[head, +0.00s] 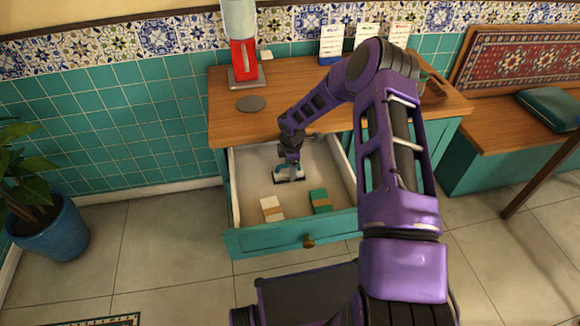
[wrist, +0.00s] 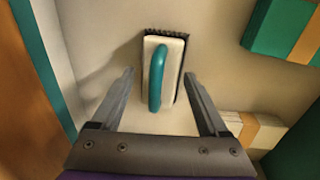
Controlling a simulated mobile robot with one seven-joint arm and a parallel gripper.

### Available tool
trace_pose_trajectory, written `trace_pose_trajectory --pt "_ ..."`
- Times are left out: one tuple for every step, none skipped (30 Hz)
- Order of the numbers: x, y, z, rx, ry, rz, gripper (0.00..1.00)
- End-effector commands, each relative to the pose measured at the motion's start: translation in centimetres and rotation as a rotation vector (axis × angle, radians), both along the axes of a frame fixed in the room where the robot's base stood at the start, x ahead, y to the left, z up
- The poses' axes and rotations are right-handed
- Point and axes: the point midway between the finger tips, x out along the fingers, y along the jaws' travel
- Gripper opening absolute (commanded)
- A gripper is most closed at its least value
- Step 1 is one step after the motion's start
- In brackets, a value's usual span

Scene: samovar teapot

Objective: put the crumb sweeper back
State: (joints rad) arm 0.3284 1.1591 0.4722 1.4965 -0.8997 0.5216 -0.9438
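The crumb sweeper (wrist: 157,80) lies on the drawer floor in the wrist view. It has a white body, a teal handle and dark bristles along its far and right edges. My gripper (wrist: 160,73) is open, with one finger on each side of the sweeper. I see a gap between each finger and the sweeper, so it is not gripped. In the head view the sweeper (head: 289,176) is partly hidden under my wrist, towards the back of the open drawer (head: 272,240). The exact height of my fingertips above the drawer floor is hard to tell.
A cream banded packet (head: 271,208) and a teal banded packet (head: 320,201) lie nearer the drawer front. The wooden counter (head: 290,98) overhangs the drawer's back. A red machine (head: 243,60) and a dark disc (head: 251,104) stand on it. The drawer walls are close around my wrist.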

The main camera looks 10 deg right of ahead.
Motion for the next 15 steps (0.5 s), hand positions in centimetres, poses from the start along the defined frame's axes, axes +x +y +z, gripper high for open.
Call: trace_pose_trajectory --pt "0.0 0.0 0.0 0.000 0.000 0.000 0.89" --pt "0.0 0.0 0.0 0.000 0.000 0.000 0.90" --pt "0.0 0.0 0.0 0.000 0.000 0.000 0.90" --pt "0.0 0.0 0.0 0.000 0.000 0.000 0.90" --pt "0.0 0.0 0.0 0.000 0.000 0.000 0.90" --pt "0.0 0.0 0.0 0.000 0.000 0.000 0.90" --pt "0.0 0.0 0.0 0.000 0.000 0.000 0.90" --pt "0.0 0.0 0.0 0.000 0.000 0.000 0.90" --pt "0.0 0.0 0.1 0.000 0.000 0.000 0.90" --pt "0.0 0.0 0.1 0.000 0.000 0.000 0.90" --pt "0.0 0.0 0.2 0.000 0.000 0.000 0.90" --pt "0.0 0.0 0.4 0.000 -0.001 0.000 0.90" --pt "0.0 0.0 0.7 0.000 -0.002 0.000 0.90" --pt "0.0 0.0 1.0 -0.001 -0.003 0.000 0.90" --pt "-0.1 -0.1 1.6 -0.001 -0.003 0.000 0.90"
